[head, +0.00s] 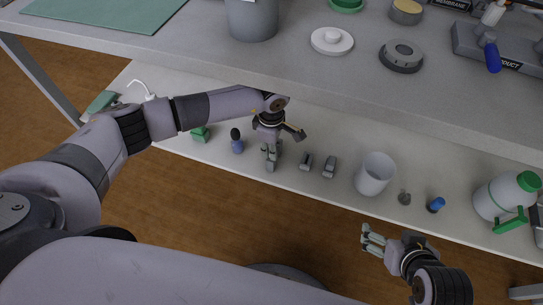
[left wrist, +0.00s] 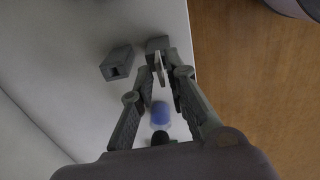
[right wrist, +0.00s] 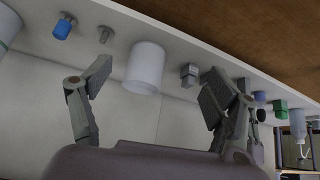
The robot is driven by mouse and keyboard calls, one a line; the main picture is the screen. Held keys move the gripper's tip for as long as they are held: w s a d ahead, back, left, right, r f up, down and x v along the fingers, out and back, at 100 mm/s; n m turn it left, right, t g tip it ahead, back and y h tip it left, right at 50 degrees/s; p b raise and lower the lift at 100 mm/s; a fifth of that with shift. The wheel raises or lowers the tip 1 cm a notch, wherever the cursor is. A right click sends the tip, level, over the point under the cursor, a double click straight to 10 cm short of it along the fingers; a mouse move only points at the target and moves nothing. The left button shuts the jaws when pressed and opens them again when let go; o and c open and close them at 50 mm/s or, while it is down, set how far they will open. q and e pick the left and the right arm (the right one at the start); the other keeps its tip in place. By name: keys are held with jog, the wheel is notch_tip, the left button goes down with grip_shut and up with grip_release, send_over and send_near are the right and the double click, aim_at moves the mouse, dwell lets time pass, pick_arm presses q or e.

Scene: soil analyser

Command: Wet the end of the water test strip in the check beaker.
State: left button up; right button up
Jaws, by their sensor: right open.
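A white cylindrical beaker (head: 375,174), apparently the check beaker, stands upright on the lower shelf; it also shows in the right wrist view (right wrist: 147,66). Its contents are not visible. My left gripper (head: 270,160) is over the shelf, left of the beaker and of two small grey blocks. In the left wrist view its fingers (left wrist: 162,72) are nearly together around a thin pale sliver (left wrist: 160,70), which looks like the test strip. My right gripper (head: 370,240) is open and empty in front of the shelf edge. The beaker appears beyond its spread fingers (right wrist: 157,82), apart from them.
Two grey blocks (head: 306,162) (head: 329,167) stand between left gripper and beaker. A small grey item (head: 404,198), a blue-capped item (head: 436,205) and a green-capped white bottle (head: 505,197) stand right. A dark-topped blue bottle (head: 237,141) stands left. The bench top (head: 290,62) overhangs the shelf.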

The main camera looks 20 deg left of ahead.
pick_arm(q)
grip_shut()
jog(key=shift+r, duration=0.1)
pick_arm(e)
jog(key=shift+s, duration=0.15)
pick_arm(q)
jog(key=shift+r, duration=0.25)
jog(key=shift+r+p, duration=0.3)
jog(key=shift+p, duration=0.1)
pick_arm(e)
jog(key=shift+s+d+f+g, duration=0.25)
jog(key=shift+s+g, duration=0.1)
jog(key=shift+s, duration=0.3)
jog(key=shift+s+d+f+g, duration=0.25)
jog(key=shift+s+g, duration=0.15)
jog(key=shift+s, duration=0.2)
jog(key=shift+s+d+f+g, duration=0.15)
jog(key=shift+s+f+g, duration=0.15)
jog(key=shift+s, duration=0.35)
